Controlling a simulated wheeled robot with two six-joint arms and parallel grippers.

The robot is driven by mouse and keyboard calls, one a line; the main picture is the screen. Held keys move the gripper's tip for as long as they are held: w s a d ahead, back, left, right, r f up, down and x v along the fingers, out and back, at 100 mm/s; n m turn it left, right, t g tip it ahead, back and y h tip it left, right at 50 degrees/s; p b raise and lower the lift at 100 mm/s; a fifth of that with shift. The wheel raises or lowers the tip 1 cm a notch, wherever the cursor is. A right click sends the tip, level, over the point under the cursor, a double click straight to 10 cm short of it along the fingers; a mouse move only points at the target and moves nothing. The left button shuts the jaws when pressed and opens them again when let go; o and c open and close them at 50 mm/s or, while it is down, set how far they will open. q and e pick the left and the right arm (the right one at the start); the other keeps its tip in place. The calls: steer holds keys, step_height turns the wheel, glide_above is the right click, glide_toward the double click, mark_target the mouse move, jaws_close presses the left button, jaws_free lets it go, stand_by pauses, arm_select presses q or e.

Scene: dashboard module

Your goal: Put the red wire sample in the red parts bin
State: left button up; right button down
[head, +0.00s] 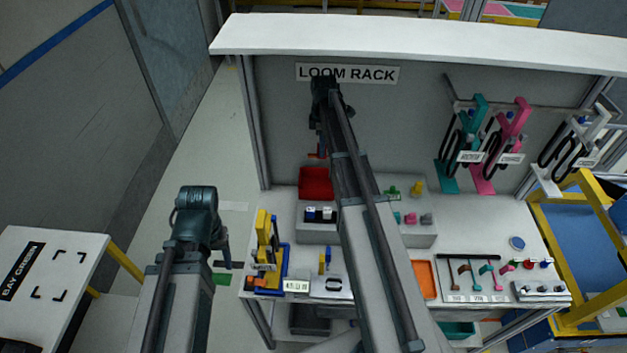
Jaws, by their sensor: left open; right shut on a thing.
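The red parts bin (316,184) stands at the back left of the workbench, below the LOOM RACK sign. My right arm reaches far over the bench, and its gripper (321,143) points down above the bin. It is shut on a small red piece, the red wire sample (314,155), which shows just above the bin's back edge. The arm hides part of the grip and the bin's right side. My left gripper (221,240) is open, left of the bench and away from the bin; its fingertips are hard to make out.
A grey block (316,233) with small connectors sits in front of the bin. A yellow and blue fixture (267,255) stands at the bench's left. An orange tray (424,279) lies right of my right arm. Teal and pink hangers (472,143) with black cables hang on the back panel.

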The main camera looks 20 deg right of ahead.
steer(key=shift+s, duration=0.15)
step_height(320, 180, down, 6)
steer(key=b, duration=0.6)
steer(key=c, duration=0.7)
jaws_free()
steer(key=shift+r, duration=0.15)
step_height(320, 180, up, 14)
steer(key=p, duration=1.4)
steer(key=shift+f, duration=0.2)
